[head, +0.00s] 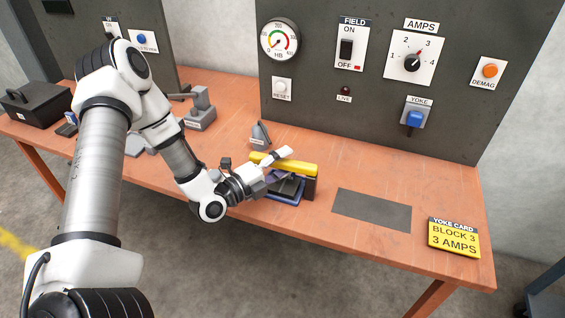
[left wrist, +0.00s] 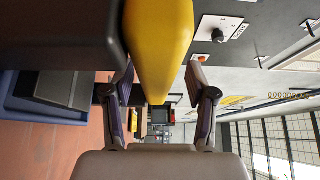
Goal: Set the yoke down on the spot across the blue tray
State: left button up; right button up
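The yoke, a yellow bar (head: 302,170) with a dark leg at its right end, stands across the blue tray (head: 288,201). My left gripper (head: 288,169) is at the yoke, its fingers spread apart on either side of the bar. In the left wrist view the yellow bar (left wrist: 158,45) lies between the open fingertips (left wrist: 160,75), with a gap beside the right one. A dark part of the yoke (left wrist: 60,35) fills the upper left there, and the blue tray (left wrist: 45,108) shows below it. My right gripper is out of view.
A flat dark grey rectangle (head: 371,210) lies bare on the table right of the tray. A yellow yoke card (head: 453,237) stands at the right edge. The dark control panel (head: 460,90) rises behind. A small grey piece (head: 260,135) stands behind the tray.

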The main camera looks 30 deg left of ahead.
pick_arm(q)
jog(key=shift+f, duration=0.15)
jog(key=shift+s+a, duration=0.15)
jog(key=shift+s, duration=0.15)
jog(key=v, duration=0.5)
jog(key=shift+s+a, duration=0.3)
jog(key=shift+s, duration=0.05)
jog(key=shift+s+d, duration=0.1)
jog(key=shift+s, duration=0.45)
